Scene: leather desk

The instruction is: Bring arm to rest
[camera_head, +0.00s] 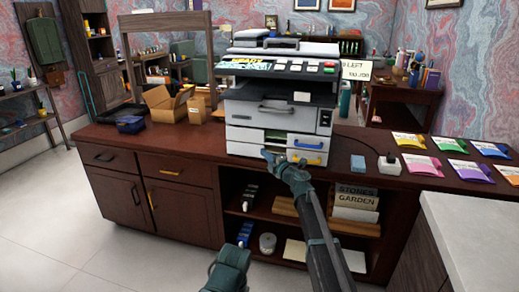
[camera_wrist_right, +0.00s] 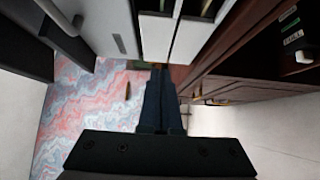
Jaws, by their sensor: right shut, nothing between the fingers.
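My right gripper (camera_head: 268,155) is at the front of the printer (camera_head: 275,110), close to its lower drawers. Its arm comes up from the bottom of the head view. The right wrist view shows its fingers (camera_wrist_right: 160,75) together with nothing between them, near the printer's pale drawer fronts. I cannot tell whether the fingertips touch the printer. At the bottom of the head view is a teal-grey part of my left arm (camera_head: 230,270), low in front of the desk. The left gripper's fingers cannot be made out clearly.
The dark wooden desk (camera_head: 130,140) has open shelves below the printer. Coloured packets (camera_head: 420,165) lie at its right, beside a blue block (camera_head: 358,162). An open cardboard box (camera_head: 165,103) stands at the left. A pale counter (camera_head: 480,230) is at the lower right. The left floor is clear.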

